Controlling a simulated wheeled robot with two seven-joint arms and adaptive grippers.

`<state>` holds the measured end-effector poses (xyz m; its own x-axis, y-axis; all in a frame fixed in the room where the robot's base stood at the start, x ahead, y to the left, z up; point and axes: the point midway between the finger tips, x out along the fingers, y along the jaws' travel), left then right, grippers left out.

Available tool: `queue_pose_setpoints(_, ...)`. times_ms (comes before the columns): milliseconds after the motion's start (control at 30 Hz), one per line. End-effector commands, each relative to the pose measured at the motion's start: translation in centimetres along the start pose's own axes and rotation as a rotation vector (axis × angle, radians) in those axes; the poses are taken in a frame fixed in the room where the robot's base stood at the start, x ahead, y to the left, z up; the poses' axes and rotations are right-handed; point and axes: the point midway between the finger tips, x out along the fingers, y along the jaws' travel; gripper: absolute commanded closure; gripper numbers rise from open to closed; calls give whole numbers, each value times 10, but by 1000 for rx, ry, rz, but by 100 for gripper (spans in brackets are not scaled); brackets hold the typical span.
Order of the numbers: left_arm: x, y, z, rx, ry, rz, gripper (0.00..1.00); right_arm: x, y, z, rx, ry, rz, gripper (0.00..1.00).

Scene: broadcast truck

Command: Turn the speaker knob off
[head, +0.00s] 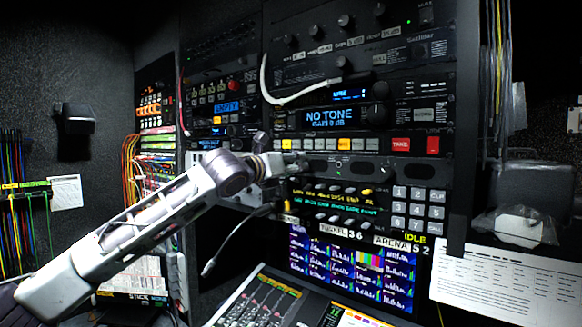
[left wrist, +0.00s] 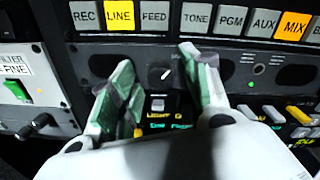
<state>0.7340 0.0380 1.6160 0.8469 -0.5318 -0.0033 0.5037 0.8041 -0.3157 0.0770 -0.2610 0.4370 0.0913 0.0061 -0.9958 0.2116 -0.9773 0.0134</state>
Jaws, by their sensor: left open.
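The speaker panel is a dark strip with oval grilles under the row of labelled buttons. In the left wrist view its small dark knob (left wrist: 160,75), with a white pointer tilted up to the right, shows between my fingertips. My left gripper (left wrist: 155,62) is open, with one green-padded finger on each side of the knob. I cannot tell whether either finger touches it. In the head view my left gripper (head: 290,163) reaches the left part of this panel (head: 375,168), and hides the knob there. My right gripper is in neither view.
Just above the panel is a button row with a lit yellow LINE button (left wrist: 119,16). Below is a keypad strip (head: 418,205) with lit text, then a monitor (head: 350,268). A loose cable (head: 235,238) hangs below my left arm. A mixer (head: 258,302) stands at the front.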

Motion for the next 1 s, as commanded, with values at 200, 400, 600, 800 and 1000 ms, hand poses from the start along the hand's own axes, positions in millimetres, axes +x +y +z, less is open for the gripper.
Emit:
queue_pose_setpoints(200,-1,0,0,0,0,0,53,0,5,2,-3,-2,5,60)
queue_pose_setpoints(400,-9,0,0,0,0,-1,53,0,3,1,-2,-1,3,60)
queue_pose_setpoints(600,-25,1,0,0,-1,0,53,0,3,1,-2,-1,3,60)
queue_pose_setpoints(800,-46,1,0,1,0,1,53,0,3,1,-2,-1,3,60)
queue_pose_setpoints(1000,-67,1,0,0,-1,1,53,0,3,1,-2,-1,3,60)
